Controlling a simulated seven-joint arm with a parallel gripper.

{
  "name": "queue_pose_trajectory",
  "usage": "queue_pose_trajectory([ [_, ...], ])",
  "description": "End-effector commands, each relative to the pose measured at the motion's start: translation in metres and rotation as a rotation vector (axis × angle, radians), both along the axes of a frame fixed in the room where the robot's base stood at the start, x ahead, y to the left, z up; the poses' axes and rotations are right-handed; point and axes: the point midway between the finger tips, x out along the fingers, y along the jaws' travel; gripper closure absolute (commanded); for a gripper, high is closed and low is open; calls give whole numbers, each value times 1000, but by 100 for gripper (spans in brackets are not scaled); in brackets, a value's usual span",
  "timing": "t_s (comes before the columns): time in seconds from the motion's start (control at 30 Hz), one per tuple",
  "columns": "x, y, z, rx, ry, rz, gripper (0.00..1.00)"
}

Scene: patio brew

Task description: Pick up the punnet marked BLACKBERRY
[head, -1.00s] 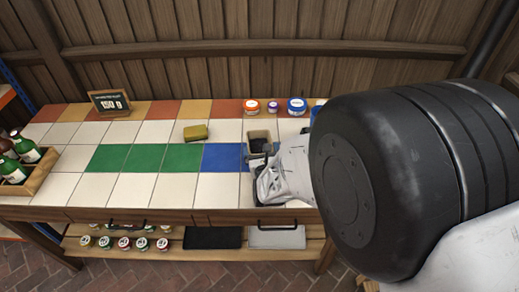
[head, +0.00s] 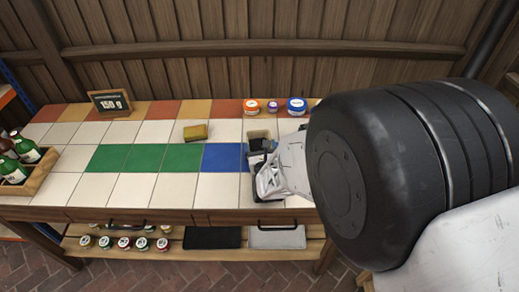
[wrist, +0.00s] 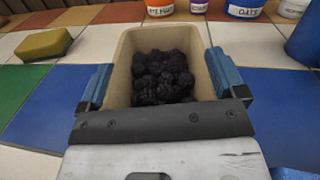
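In the wrist view the punnet (wrist: 126,62) lies between the two blue fingers of my gripper (wrist: 162,84), one along each side wall. The fingers are wide apart and look close against the walls; whether they press on it cannot be told. In the head view my gripper (head: 262,150) covers the near part of the punnet.
A yellow-green sponge (head: 195,132) lies left of the punnet. A price sign (head: 110,102) and a crate of bottles (head: 38,174) are at the left. The green tiles are clear.

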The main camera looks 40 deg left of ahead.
Motion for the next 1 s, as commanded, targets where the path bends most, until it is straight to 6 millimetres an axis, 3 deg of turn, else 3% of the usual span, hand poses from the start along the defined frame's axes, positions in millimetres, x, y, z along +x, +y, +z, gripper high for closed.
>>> queue_pose_trajectory([
  [0.47,0,0,5,1,-1,0,39],
  [0.8,0,0,39,2,-1,0,39],
  [1.0,-16,-24,38,1,-1,0,39],
])
